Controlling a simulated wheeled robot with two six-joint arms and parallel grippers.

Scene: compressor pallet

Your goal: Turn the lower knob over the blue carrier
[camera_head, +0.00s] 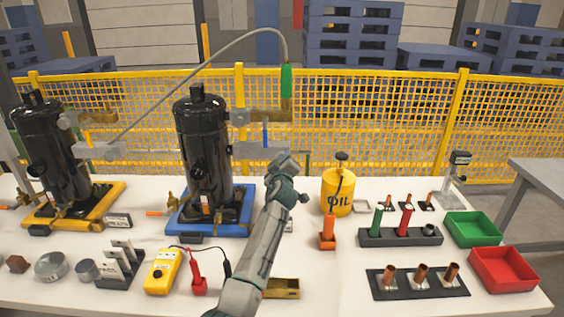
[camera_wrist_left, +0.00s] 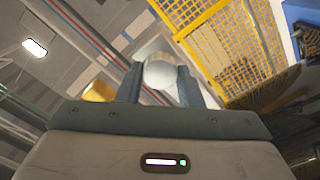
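The blue carrier (camera_head: 240,222) stands on the white table and bears a black compressor (camera_head: 203,150). My left gripper (camera_head: 287,162) is raised at the right end of the lower block. In the left wrist view its two fingers (camera_wrist_left: 160,84) stand close on either side of a pale round knob (camera_wrist_left: 160,73) and seem to touch it. In the head view the gripper hides this knob. My right gripper is in neither view.
A hose with a green handle (camera_head: 286,81) arches above. A yellow oil can (camera_head: 338,192) stands right of my arm. A yellow meter (camera_head: 164,272) lies left of it. Green (camera_head: 474,229) and red (camera_head: 505,268) bins are at the right. A yellow fence (camera_head: 375,115) stands behind.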

